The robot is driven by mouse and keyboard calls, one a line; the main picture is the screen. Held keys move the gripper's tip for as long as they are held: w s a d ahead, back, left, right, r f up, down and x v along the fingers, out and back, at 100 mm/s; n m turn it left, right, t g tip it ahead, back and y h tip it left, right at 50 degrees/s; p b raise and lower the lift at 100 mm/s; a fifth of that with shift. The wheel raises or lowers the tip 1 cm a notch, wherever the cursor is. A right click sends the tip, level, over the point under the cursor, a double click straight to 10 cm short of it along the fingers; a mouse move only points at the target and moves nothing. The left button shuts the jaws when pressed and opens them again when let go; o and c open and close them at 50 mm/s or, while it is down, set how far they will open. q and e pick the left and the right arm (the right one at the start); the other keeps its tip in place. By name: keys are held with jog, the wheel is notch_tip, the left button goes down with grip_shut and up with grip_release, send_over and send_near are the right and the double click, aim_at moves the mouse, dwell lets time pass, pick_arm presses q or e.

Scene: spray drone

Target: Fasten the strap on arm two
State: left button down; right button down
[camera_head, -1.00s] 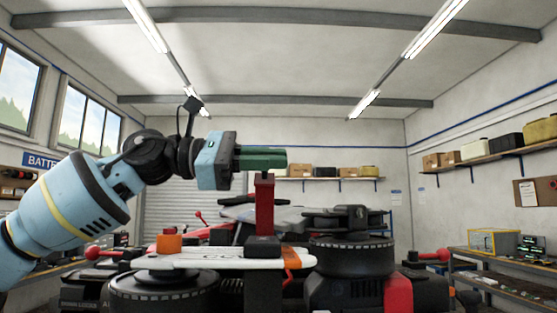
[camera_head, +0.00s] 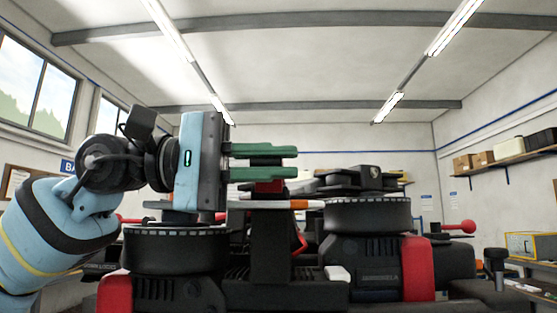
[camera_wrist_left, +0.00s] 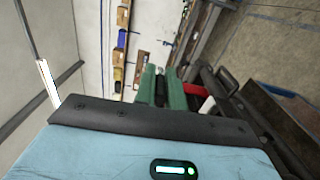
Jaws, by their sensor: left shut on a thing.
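My left gripper (camera_head: 290,162) reaches in from the left with its green fingers level, above the drone's middle. It is shut on a red strap (camera_head: 268,187), which shows just under the fingers; the exact grip is hard to make out. In the left wrist view, the green fingers (camera_wrist_left: 160,76) point away, with a red piece (camera_wrist_left: 207,105) to their right. Which drone arm is arm two cannot be told. My right gripper is not in view.
Black round drone parts stand left (camera_head: 175,255) and right (camera_head: 368,217) of the strap, close to the gripper. A red-knobbed lever (camera_head: 460,227) sticks out at the right. A bench with a yellow box (camera_head: 528,245) is farther right.

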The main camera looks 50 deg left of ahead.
pick_arm(q)
jog(key=shift+s+d+f+m+b, duration=0.15)
jog(key=shift+f+m+b, duration=0.15)
jog(key=shift+f, duration=0.2)
jog(key=shift+s+d+f+m+b, duration=0.15)
jog(key=shift+f+m, duration=0.15)
jog(key=shift+f, duration=0.15)
jog(key=shift+w, duration=0.1)
jog(key=c, duration=1.5)
grip_release()
jog(key=shift+a, duration=0.1)
jog(key=b+v, duration=0.1)
jog(key=v, duration=0.6)
jog(key=shift+s+a, duration=0.2)
jog(key=shift+s, duration=0.15)
